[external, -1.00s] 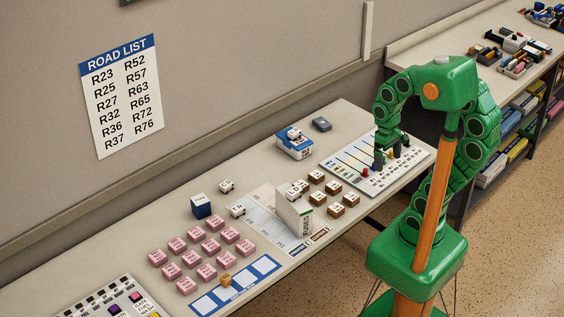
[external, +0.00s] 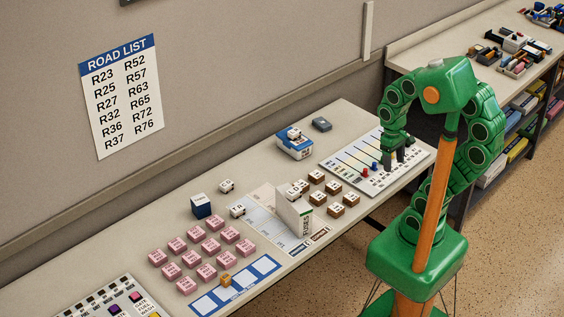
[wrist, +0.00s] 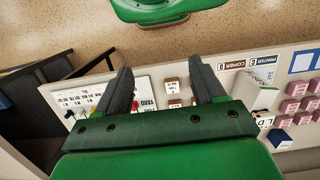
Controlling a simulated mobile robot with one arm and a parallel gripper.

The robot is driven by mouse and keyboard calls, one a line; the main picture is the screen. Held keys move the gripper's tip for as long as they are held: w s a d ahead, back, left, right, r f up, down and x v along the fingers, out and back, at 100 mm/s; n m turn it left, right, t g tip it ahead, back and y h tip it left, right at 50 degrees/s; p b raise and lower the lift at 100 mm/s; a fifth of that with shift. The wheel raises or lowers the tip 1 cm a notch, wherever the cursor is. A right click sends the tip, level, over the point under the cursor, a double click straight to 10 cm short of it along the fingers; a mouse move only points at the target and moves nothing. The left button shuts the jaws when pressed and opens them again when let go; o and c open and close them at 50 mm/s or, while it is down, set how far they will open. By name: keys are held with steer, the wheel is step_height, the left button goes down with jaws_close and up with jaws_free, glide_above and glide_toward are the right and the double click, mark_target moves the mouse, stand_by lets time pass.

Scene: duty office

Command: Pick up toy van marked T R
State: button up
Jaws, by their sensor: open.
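My gripper (external: 393,160) is open and empty, pointing down over the white board with coloured pegs (external: 350,180), far right of the vans. In the wrist view its fingers (wrist: 160,72) are spread apart, with nothing between them.
Brown blocks (external: 334,187) lie between the peg board and the folder. Pink blocks (external: 212,245) and a blue-edged strip (external: 205,303) lie farther left. A blue-and-white box (external: 295,145) and a grey item (external: 321,124) stand at the back. Table behind the vans is clear.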

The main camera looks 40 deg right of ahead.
step_height(320, 180, up, 4)
steer(key=m+t+y, duration=0.3)
steer(key=m+y, duration=1)
steer(key=m, duration=0.6)
glide_above(242, 206)
steer(key=d, duration=0.5)
steer(key=shift+y, duration=0.3)
step_height(242, 206, down, 28)
steer(key=shift+s+f, duration=0.15)
steer(key=shift+f, duration=0.1)
steer(key=shift+a+f, duration=0.3)
steer(key=shift+x, duration=3.5)
steer(key=shift+f, duration=0.1)
steer(key=c, duration=1)
